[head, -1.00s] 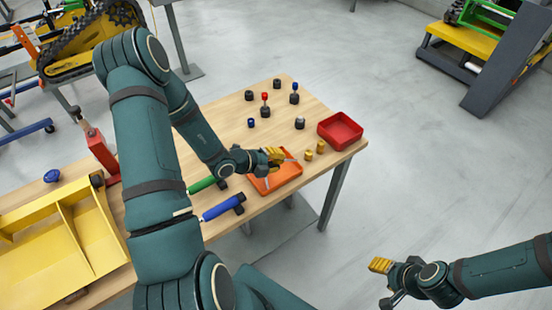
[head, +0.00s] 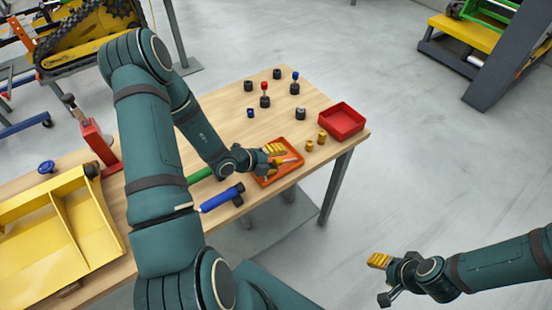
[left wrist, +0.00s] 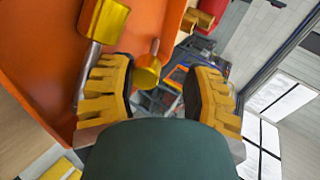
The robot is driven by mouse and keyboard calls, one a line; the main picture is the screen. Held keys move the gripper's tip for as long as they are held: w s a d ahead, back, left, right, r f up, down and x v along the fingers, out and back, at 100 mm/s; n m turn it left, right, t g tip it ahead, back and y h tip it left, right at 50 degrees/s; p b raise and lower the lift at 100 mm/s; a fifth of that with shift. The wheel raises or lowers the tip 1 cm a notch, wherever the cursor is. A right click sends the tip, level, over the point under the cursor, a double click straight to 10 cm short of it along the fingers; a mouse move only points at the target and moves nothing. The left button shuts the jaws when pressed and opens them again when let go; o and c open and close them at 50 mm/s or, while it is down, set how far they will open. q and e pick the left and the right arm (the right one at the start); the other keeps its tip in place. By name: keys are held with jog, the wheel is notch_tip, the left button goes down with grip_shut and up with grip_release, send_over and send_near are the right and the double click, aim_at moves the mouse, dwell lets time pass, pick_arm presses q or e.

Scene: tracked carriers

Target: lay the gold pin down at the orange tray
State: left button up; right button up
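The orange tray (head: 286,173) lies near the table's front edge; its wall fills the left of the left wrist view (left wrist: 40,50). My left gripper (head: 276,154) is over the tray with its fingers spread. In the left wrist view, a gold pin (left wrist: 148,72) shows in the gap between the fingers (left wrist: 158,92), apparently touching neither. A second gold-headed piece with a grey shank (left wrist: 104,20) lies beside the left finger, in the tray. Which of the two was handled I cannot tell. My right gripper (head: 381,279) is open and empty, off the table at lower right.
A red tray (head: 341,122) stands right of two gold pieces (head: 315,141). Several dark, red and blue-topped pegs (head: 265,100) stand farther back. Green and blue handled tools (head: 220,198) lie left of the orange tray. A yellow divided bin (head: 50,230) is at left.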

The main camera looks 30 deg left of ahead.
pick_arm(q)
jog(key=v, duration=1.2)
jog(key=shift+s, duration=0.1)
dwell(0.6)
